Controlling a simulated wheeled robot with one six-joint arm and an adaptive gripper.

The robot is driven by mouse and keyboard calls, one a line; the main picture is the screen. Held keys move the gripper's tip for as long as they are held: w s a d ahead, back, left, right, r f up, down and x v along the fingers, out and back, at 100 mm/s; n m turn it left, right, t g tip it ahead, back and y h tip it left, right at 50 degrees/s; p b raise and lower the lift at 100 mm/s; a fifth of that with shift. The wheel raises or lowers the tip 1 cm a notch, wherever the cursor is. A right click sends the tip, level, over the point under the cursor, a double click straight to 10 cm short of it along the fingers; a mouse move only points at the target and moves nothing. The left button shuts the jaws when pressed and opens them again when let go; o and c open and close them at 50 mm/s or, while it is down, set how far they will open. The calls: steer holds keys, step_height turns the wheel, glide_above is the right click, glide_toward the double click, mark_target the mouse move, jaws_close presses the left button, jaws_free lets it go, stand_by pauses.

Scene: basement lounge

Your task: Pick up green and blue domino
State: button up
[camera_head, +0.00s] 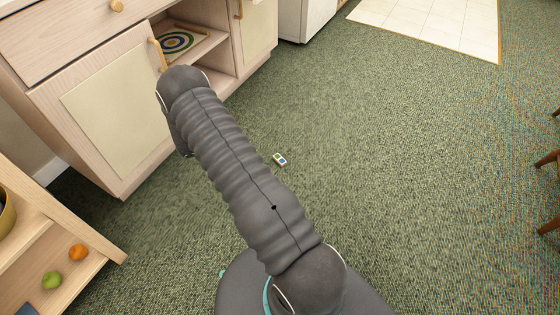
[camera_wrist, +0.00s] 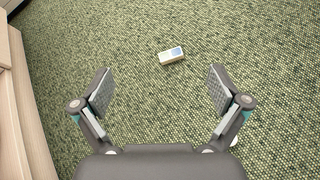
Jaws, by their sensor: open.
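The domino (camera_head: 280,159) lies flat on the green carpet, just right of my arm in the head view. It is small and whitish with a blue patch and a greenish patch. In the wrist view the domino (camera_wrist: 171,56) lies beyond my fingertips, roughly centred between them and apart from both. My gripper (camera_wrist: 160,90) is open and empty, its two fingers wide apart. In the head view my gripper is hidden behind my arm.
A light wood cabinet (camera_head: 118,105) with an open compartment stands at upper left. A wooden shelf (camera_head: 85,268) with an orange fruit (camera_head: 78,252) and a green fruit (camera_head: 52,280) is at lower left. Dark wooden chair legs (camera_head: 548,158) show at far right. Carpet around the domino is clear.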

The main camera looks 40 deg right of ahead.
mark_target(278, 160)
steer(key=f+n, duration=0.1)
steer(key=f, duration=0.4)
steer(key=s+d+f+n, duration=0.1)
steer(key=f, duration=0.4)
steer(key=s+f+n+t+h, duration=0.1)
steer(key=f+n, duration=0.1)
steer(key=f, duration=0.3)
steer(key=shift+d, duration=0.2)
steer(key=b+x, duration=0.1)
steer(key=x, duration=1.2)
steer(key=shift+w+d, duration=0.2)
steer(key=shift+d, duration=0.2)
steer(key=shift+c, duration=0.3)
steer(key=c, duration=1)
